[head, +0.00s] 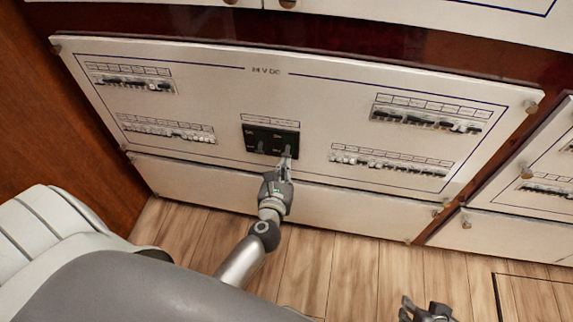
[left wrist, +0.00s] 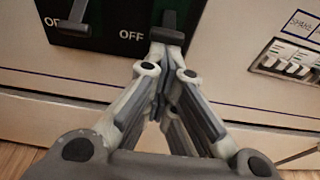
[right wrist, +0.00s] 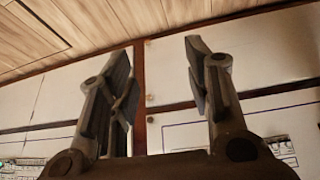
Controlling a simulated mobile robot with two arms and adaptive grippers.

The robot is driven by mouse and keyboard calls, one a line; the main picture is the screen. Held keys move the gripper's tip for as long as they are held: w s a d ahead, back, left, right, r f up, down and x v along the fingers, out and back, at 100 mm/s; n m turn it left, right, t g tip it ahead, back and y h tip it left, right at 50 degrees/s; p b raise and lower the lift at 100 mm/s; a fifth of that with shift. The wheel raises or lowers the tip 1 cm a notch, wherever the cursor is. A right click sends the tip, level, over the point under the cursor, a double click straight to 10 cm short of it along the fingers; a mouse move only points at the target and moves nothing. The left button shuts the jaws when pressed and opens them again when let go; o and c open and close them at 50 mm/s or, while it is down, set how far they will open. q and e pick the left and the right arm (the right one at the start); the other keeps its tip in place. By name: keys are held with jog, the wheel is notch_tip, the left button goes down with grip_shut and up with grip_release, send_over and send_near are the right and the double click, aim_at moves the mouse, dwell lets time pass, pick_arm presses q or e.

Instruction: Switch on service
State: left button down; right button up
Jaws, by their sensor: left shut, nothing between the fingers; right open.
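A black switch block (head: 270,138) with two dark levers sits at the lower middle of the white "24 V DC" panel (head: 210,95). The left lever (head: 262,146) and right lever (head: 289,150) both appear to point down, toward OFF labels legible in the left wrist view. Which one is service cannot be read. My left gripper (head: 285,167) is shut and empty, its tips right at the lower end of the right lever (left wrist: 168,20); contact cannot be told. The left lever (left wrist: 77,14) stands clear of it. My right gripper (head: 424,310) is open and empty, low over the floor.
Rows of small breakers flank the block, at upper left (head: 130,83), lower left (head: 167,129), upper right (head: 427,118) and lower right (head: 390,163). Another panel (head: 545,165) stands at the right. The wooden floor (head: 340,265) before the panel is clear.

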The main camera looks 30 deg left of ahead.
pick_arm(q)
jog(key=g+p, duration=0.1)
jog(key=p, duration=0.3)
jog(key=r+p, duration=0.1)
jog(key=p, duration=0.4)
jog(key=shift+s+r+g, duration=0.25)
jog(key=shift+g, duration=0.15)
pick_arm(e)
jog(key=s+d+f+g, duration=0.1)
jog(key=s+f, duration=0.4)
jog(key=f, duration=0.3)
jog(key=s+d+f+g, duration=0.1)
jog(key=s+f, duration=0.3)
jog(key=f, duration=0.4)
jog(key=shift+s+g, duration=0.4)
jog(key=shift+g, duration=0.3)
pick_arm(q)
jog(key=shift+r+p, duration=0.1)
jog(key=shift+p, duration=0.2)
pick_arm(e)
jog(key=shift+r, duration=0.15)
pick_arm(q)
jog(key=shift+r+p, duration=0.75)
pick_arm(e)
jog(key=shift+r, duration=0.75)
pick_arm(q)
jog(key=v, duration=0.7)
jog(key=shift+s, duration=0.3)
